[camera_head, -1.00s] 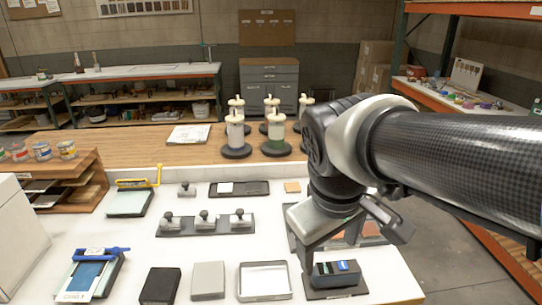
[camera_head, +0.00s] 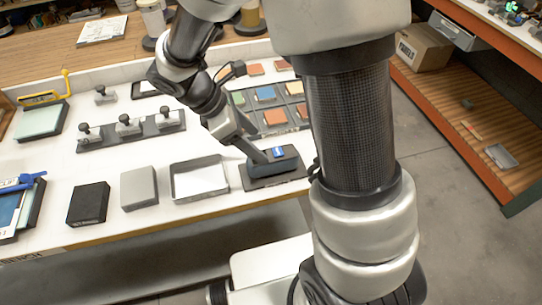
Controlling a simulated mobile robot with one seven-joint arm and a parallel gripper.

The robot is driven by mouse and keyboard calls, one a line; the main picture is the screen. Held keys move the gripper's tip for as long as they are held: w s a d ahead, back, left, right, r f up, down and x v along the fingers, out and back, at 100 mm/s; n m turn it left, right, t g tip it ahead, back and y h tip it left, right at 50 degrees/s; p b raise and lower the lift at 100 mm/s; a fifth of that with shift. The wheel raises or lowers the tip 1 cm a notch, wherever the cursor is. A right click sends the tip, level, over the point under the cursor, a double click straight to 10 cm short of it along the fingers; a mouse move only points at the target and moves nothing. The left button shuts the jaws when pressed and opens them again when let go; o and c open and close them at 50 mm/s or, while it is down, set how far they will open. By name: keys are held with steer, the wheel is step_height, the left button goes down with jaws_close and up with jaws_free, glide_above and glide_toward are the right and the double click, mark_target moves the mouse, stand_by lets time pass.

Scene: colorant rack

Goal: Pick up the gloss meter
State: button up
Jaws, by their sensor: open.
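The gloss meter appears to be the dark blue-grey block (camera_head: 285,164) with a bright blue label on top, on a flat black plate (camera_head: 262,182) near the bench's front edge. My gripper (camera_head: 262,157) reaches down from the upper left to the block's left end. It is open. One finger shows against or just in front of the block; the other finger is hidden, and I cannot tell whether either touches it. The block still rests on the plate.
An open shallow grey tray (camera_head: 199,180), a grey box (camera_head: 139,188) and a black box (camera_head: 89,203) stand in a row to the left. A panel of coloured tiles (camera_head: 268,105) lies behind. Three metal stamps on a dark strip (camera_head: 130,132) stand further left.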

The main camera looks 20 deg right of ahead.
mark_target(269, 155)
steer(key=x, duration=0.4)
steer(key=shift+d+f, duration=0.2)
steer(key=shift+f, duration=0.05)
steer(key=shift+b+x, duration=0.4)
steer(key=shift+x, duration=2.2)
steer(key=shift+s+a, duration=0.1)
steer(key=shift+s, duration=0.05)
steer(key=c, duration=1.5)
